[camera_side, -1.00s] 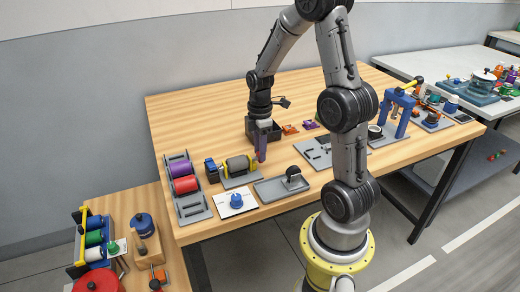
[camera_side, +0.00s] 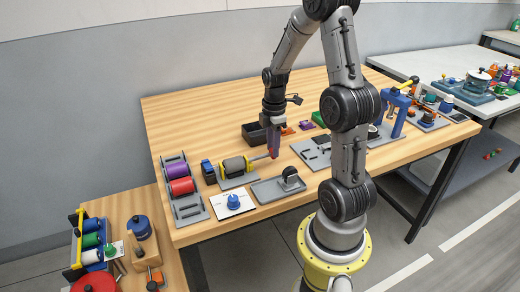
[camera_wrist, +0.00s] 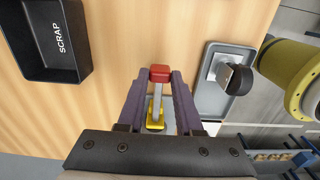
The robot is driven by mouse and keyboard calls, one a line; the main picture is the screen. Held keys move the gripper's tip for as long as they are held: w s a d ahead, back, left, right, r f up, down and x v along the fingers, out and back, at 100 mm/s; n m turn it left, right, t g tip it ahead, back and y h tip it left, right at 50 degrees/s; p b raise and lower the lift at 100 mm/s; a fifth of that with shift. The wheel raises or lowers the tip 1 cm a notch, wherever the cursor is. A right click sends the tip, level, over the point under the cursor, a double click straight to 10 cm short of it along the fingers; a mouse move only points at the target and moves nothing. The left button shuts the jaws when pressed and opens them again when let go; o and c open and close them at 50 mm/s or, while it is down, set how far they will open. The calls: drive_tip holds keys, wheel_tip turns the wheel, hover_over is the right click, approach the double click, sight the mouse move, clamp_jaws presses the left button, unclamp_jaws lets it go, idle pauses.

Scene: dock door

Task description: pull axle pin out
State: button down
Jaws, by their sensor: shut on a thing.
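The axle pin is a grey rod with a red head (camera_wrist: 160,73). My gripper (camera_side: 272,153) is shut on the head, which sits between its purple fingers in the wrist view. In the side view the pin's shaft (camera_side: 260,157) reaches left from my fingers to the dark grey roller (camera_side: 233,165) on its grey stand. A yellow part (camera_side: 248,167) is at the roller's right end; a yellow part also shows below the shaft in the wrist view (camera_wrist: 155,125). The pin's far end is hidden, so I cannot tell how deep it still sits.
A black SCRAP bin (camera_wrist: 48,42) stands behind my gripper. A grey tray (camera_side: 268,195) with a dark round-headed part (camera_side: 290,176) lies in front. A rack with purple and red rolls (camera_side: 181,187) and a white card with a blue knob (camera_side: 233,202) are left.

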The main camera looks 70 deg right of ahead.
drive_tip(key=shift+s+d+r, duration=0.1)
drive_tip(key=shift+s+d, duration=1.15)
drive_tip(key=shift+d, duration=0.05)
drive_tip(key=c, duration=0.6)
unclamp_jaws()
drive_tip(key=shift+o, duration=0.2)
wheel_tip(320, 180, up, 14)
